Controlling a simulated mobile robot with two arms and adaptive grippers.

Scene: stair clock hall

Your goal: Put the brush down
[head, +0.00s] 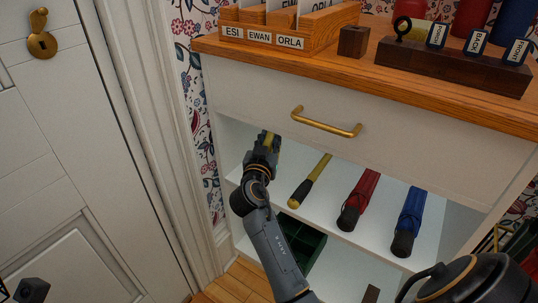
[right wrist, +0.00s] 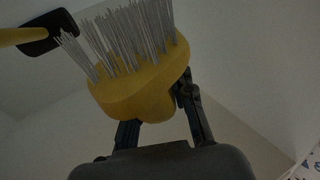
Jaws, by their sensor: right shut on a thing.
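The brush is yellow with grey bristles and fills the upper middle of the right wrist view (right wrist: 145,85). My right gripper (head: 267,140) is shut on its yellow body, with a dark finger on each side (right wrist: 160,125). In the head view this gripper reaches into the open compartment under the drawer, above the left part of the white shelf (head: 327,207). Only a small yellow bit of the brush shows there. I cannot tell if the brush touches the shelf. Dark parts at the lower left corner look like my left gripper (head: 30,290), only partly in view.
On the shelf, right of the gripper, lie a yellow stick with a black grip (head: 310,180), a red umbrella (head: 362,195) and a blue umbrella (head: 411,215). A dark green crate (head: 300,243) stands below. The drawer (head: 350,125) with its brass handle is overhead.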

